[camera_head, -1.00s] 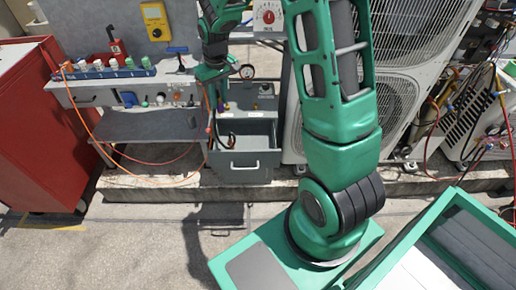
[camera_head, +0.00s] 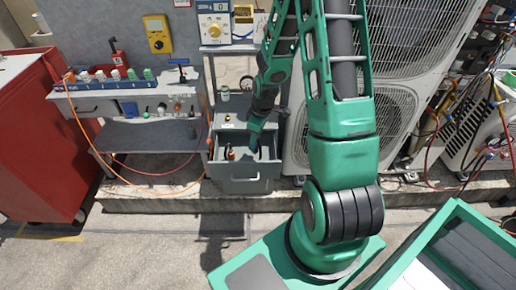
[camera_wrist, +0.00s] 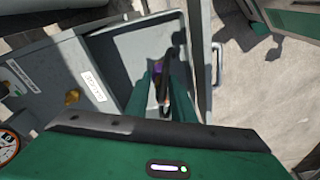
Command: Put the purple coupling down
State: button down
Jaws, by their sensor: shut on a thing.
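The purple coupling (camera_wrist: 158,68) shows as a small purple patch between my fingers in the wrist view, partly hidden by them. My gripper (camera_wrist: 163,78) is shut on it. In the head view my gripper (camera_head: 254,143) reaches down into the open grey drawer (camera_head: 243,185), toward its right side. The coupling cannot be made out there. The drawer's wall and floor also show in the wrist view (camera_wrist: 130,42). A slim dark object (camera_wrist: 173,60) lies beside the fingers. I cannot tell whether the coupling touches the drawer floor.
A small dark object with an orange part (camera_head: 230,153) stands in the drawer's left part. A grey workbench (camera_head: 130,100) with small bottles and an orange hose is at left. A red cabinet (camera_head: 40,140) stands further left. Condenser units (camera_head: 420,50) stand at right.

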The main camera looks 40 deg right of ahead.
jog(key=shift+w+d+f, duration=0.2)
jog(key=shift+d+f, duration=0.3)
jog(key=shift+f, duration=0.5)
jog(key=shift+w+d+f, duration=0.15)
jog(key=shift+d+f, duration=0.35)
jog(key=shift+f, duration=0.45)
jog(key=shift+w+d+f, duration=0.2)
jog(key=shift+d+f, duration=0.3)
jog(key=shift+f, duration=0.5)
jog(key=shift+f, duration=0.45)
jog(key=c, duration=1.5)
grip_release()
jog(key=shift+r, duration=0.1)
